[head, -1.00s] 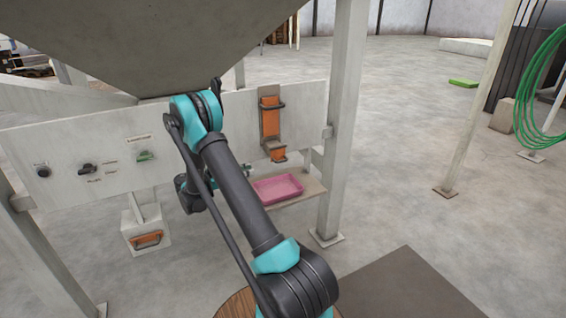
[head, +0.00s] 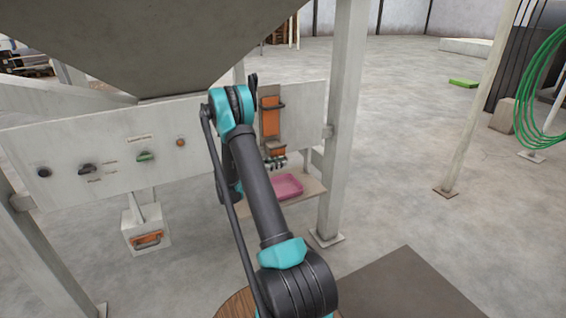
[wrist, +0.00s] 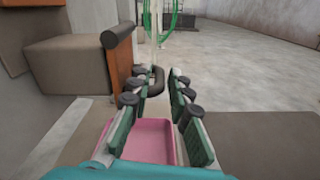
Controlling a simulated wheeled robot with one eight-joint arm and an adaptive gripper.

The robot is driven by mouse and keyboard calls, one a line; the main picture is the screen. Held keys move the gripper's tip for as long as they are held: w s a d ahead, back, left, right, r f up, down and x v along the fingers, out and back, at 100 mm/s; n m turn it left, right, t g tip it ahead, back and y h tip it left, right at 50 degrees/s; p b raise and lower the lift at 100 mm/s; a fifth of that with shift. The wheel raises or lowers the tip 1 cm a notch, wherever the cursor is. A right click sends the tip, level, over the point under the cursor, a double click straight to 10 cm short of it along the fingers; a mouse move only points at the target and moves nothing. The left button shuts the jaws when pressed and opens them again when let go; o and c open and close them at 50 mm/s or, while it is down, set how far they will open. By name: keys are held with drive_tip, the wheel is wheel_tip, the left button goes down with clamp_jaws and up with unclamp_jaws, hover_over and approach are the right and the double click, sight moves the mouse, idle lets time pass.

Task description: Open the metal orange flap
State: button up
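The orange metal flap assembly (head: 270,122) is mounted on the right part of the pale panel, with a dark handle at its top and a smaller orange part at its lower end. My gripper (head: 276,163) is at this lower end, above the pink tray. In the wrist view, my gripper (wrist: 158,92) is open, with two green-padded fingers apart. Orange metal (wrist: 119,72) stands edge-on just left of the left finger.
The pink tray (head: 288,187) sits on a shelf under the flap; it also shows below the fingers in the wrist view (wrist: 153,140). A pale post (head: 341,120) stands right of the panel. Knobs and a green switch (head: 145,156) are on the panel's left.

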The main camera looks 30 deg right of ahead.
drive_tip(key=shift+d, duration=1.05)
clamp_jaws()
